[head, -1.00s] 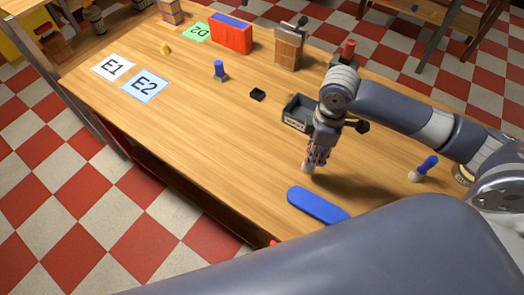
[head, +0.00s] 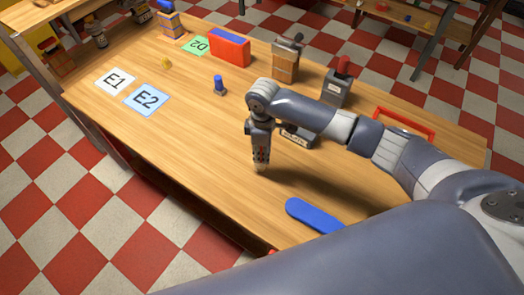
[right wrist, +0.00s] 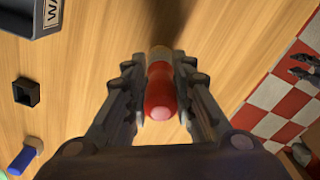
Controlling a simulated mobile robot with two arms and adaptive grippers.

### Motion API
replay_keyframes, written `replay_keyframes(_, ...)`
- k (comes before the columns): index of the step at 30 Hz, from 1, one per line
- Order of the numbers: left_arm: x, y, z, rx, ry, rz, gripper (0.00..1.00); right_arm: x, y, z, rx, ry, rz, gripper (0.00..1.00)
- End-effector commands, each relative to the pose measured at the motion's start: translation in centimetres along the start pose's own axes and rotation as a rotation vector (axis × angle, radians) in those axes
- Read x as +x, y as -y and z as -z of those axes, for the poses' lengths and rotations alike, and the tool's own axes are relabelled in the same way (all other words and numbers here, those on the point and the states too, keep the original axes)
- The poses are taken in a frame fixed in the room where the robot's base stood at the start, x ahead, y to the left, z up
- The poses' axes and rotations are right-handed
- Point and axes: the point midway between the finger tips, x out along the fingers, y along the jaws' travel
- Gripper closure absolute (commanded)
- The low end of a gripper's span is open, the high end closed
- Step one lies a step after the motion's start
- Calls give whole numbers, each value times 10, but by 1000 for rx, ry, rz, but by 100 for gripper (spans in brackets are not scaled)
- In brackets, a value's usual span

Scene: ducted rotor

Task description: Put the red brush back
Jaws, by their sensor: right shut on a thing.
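The red brush (right wrist: 160,92) has a rounded red handle and a pale tan end. My right gripper (head: 261,157) is shut on it, with a finger on either side of the handle in the right wrist view (right wrist: 158,100). In the head view only the pale tip of the brush (head: 260,168) shows below the fingers, pointing down at the table (head: 195,150). I cannot tell whether the tip touches the wood. My left gripper is not in view.
A dark labelled tray (head: 298,137) stands behind my right gripper, and a small black square holder (right wrist: 27,92) is near it. A blue flat piece (head: 313,215) lies at the front. The wood between is clear.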

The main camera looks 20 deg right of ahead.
Motion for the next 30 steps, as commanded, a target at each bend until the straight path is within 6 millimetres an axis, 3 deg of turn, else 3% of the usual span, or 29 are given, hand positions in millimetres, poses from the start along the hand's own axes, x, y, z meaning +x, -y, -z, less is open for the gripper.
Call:
replay_keyframes(4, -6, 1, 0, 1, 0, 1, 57, 12, -1, 1, 0, -3, -2, 100)
replay_keyframes(14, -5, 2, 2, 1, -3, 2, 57, 16, 0, 0, 0, -3, -2, 100)
replay_keyframes(15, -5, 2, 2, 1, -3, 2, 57, 16, -1, 0, 0, -3, -2, 70)
replay_keyframes(17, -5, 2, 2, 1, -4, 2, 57, 16, -1, 0, 0, -3, -2, 57)
replay_keyframes(30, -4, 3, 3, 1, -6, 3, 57, 7, -1, 1, 0, -5, -4, 57)
